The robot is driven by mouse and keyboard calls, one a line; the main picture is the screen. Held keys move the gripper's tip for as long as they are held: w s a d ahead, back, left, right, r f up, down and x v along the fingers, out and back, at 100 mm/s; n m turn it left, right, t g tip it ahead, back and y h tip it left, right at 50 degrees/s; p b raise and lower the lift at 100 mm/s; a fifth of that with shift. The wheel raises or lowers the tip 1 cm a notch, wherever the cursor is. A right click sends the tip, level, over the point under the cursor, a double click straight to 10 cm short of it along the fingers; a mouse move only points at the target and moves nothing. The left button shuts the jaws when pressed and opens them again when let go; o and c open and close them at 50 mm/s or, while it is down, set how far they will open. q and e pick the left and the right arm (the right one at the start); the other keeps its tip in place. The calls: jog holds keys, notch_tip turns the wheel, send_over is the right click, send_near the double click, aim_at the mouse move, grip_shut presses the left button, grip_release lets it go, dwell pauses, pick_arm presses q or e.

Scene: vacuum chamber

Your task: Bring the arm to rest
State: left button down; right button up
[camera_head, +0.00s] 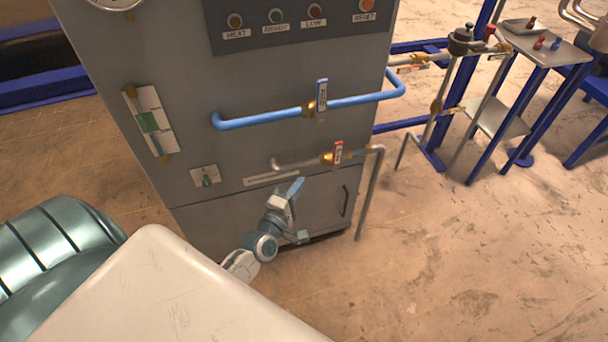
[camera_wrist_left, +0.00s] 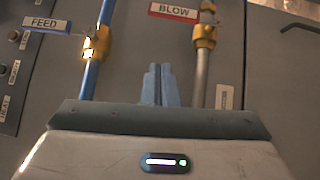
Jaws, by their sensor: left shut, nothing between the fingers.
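My left gripper (camera_head: 296,187) is in front of the lower part of the grey cabinet (camera_head: 240,90), below the lower pipe. In the left wrist view its blue fingers (camera_wrist_left: 159,85) are together with nothing between them. They point at the cabinet front, between the blue pipe and the grey pipe, and appear apart from both. My left arm (camera_head: 262,246) reaches in from the lower left. My right gripper does not show.
The blue pipe (camera_head: 260,118) carries the FEED valve (camera_wrist_left: 95,45). The lower grey pipe (camera_head: 300,163) carries the BLOW valve (camera_wrist_left: 205,36) and bends down to the floor. A small table (camera_head: 545,50) with a tray stands at the right. Open floor (camera_head: 450,260) lies right of the cabinet.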

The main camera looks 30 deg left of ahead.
pick_arm(q)
jog(key=s+f+m+g, duration=0.3)
jog(key=s+f+m, duration=0.15)
jog(key=f, duration=0.65)
jog(key=s+f+m+g, duration=0.3)
jog(key=s+f, duration=0.2)
jog(key=f, duration=0.6)
jog(key=s+f+m+g, duration=0.3)
jog(key=s+f+m, duration=0.15)
jog(key=f, duration=0.65)
jog(key=s+f+m+g, duration=0.2)
jog(key=s+f, duration=0.3)
jog(key=s, duration=0.4)
jog(key=s+f+m+g, duration=0.3)
jog(key=s+f, duration=0.2)
jog(key=s, duration=0.5)
jog(key=s+f+m+g, duration=0.3)
jog(key=s+f, duration=0.3)
jog(key=s, duration=0.3)
jog(key=shift+s+d, duration=0.25)
jog(key=shift+s, duration=0.05)
